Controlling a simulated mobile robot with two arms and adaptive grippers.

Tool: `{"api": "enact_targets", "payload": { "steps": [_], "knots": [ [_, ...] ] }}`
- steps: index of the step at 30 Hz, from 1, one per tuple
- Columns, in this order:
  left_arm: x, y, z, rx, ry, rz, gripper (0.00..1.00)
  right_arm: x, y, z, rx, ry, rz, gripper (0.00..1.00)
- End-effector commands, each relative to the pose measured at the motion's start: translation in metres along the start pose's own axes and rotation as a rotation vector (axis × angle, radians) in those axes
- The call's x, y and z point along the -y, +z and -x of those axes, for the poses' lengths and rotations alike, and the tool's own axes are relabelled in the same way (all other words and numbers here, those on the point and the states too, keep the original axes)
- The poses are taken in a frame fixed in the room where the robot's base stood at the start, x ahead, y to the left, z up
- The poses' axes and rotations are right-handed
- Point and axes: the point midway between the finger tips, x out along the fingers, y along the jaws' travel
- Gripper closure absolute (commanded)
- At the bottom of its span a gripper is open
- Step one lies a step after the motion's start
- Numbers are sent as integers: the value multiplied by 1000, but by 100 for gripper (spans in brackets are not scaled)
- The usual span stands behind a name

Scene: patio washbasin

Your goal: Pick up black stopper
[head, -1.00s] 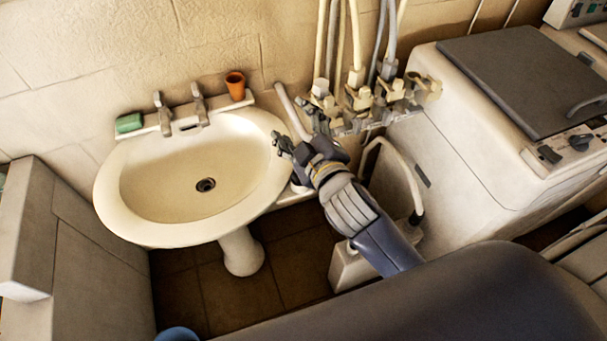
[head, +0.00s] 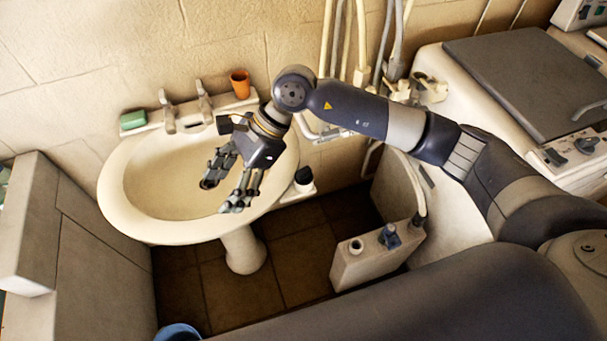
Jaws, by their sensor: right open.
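A small black, round-topped piece (head: 303,177), which looks like the black stopper, sits on a small pale ledge at the right side of the white washbasin (head: 120,212). My right gripper (head: 221,195) is over the basin bowl, left of the black piece and apart from it. Its fingers are spread, point down and left, and hold nothing visible. They cover the drain area. My left gripper is not in view.
Two taps (head: 204,103) stand at the basin's back, with a green soap-like block (head: 133,120) and an orange cup (head: 240,83) beside them. A low pale box (head: 372,263) and a white machine (head: 455,85) stand right. A grey wall (head: 105,235) is left.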

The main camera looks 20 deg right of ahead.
Motion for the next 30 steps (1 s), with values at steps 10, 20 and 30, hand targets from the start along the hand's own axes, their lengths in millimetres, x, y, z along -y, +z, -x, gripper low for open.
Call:
{"api": "enact_targets", "payload": {
  "steps": [10,20,30],
  "knots": [
    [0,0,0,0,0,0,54,30,-143,101,-678,52,93,37],
    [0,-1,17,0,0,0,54,28,-176,78,-712,63,89,37],
    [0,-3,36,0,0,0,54,27,-195,57,-710,63,88,37]
  ]
}}
